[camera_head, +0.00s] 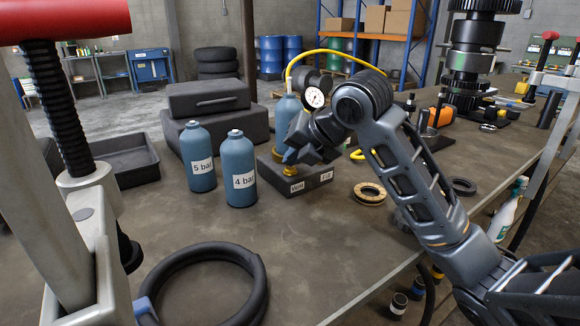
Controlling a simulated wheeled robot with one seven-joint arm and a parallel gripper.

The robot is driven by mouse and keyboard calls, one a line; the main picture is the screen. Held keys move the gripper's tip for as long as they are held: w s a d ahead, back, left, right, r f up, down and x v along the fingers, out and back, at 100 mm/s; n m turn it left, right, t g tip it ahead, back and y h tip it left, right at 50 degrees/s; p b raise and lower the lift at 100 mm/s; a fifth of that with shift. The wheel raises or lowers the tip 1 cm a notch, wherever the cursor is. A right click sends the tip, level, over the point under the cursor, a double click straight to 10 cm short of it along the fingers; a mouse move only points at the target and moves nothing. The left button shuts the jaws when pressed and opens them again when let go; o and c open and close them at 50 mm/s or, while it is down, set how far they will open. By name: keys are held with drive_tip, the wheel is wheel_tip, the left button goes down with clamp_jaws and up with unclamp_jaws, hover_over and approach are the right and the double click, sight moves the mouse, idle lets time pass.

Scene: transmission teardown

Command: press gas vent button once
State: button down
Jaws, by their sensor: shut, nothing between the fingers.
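The gas block (310,185) is a dark box on the workbench with a "Vent" label (297,187) at left and a second label, likely "Fill" (326,176), at right. A brass-coloured vent button (289,174) sits on top by the "Vent" label. My gripper (291,159) is shut and empty, pointing down right over this button. It partly hides the button, and I cannot tell whether they touch. A blue bottle (287,112) stands behind my gripper, with a round white gauge (314,97) and a yellow hose (340,53) near its top.
Blue bottles labelled "5 bar" (197,160) and "4 bar" (241,170) stand close left of the block. A brass ring (370,193) lies to its right. Black cases (205,100) stand behind. A black hose coil (205,285) lies in front. The bench between coil and block is clear.

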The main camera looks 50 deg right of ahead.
sight(294, 170)
drive_tip(key=shift+r, duration=0.15)
drive_tip(key=shift+r+p, duration=0.5)
drive_tip(key=shift+r, duration=0.3)
drive_tip(key=shift+r+p, duration=1.5)
drive_tip(key=shift+r, duration=1)
